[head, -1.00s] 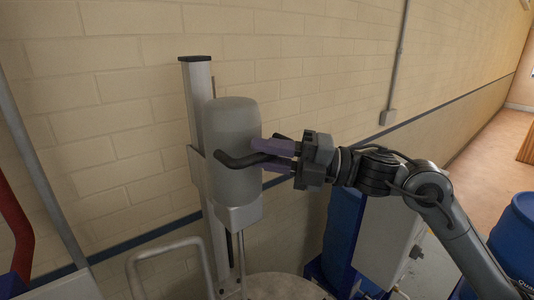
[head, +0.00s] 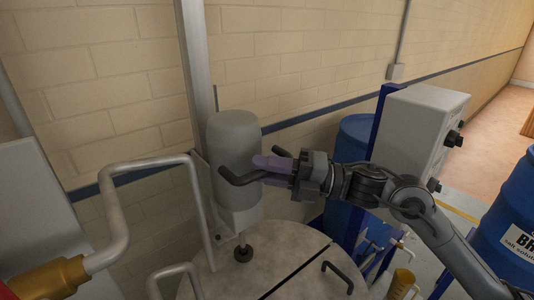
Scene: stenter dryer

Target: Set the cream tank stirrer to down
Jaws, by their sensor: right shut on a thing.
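The tank stirrer has a grey rounded motor housing (head: 233,140) carried on an upright pale metal post (head: 192,70). The housing sits low, a short way above the round tank lid (head: 215,280). A short length of shaft shows below it and meets a black collar (head: 243,254) on the lid. A dark bar handle (head: 232,177) sticks out around the front of the housing. My right gripper (head: 266,168) comes in from the right with its purple fingers shut on the handle. The fingers partly hide the handle. My left gripper is not in view.
A bent pale pipe (head: 122,205) with a brass fitting stands at the left. A grey control box (head: 420,125) and a blue drum (head: 356,135) are behind my right arm. Another blue drum (head: 515,225) is at the right edge. A brick wall (head: 300,60) is behind.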

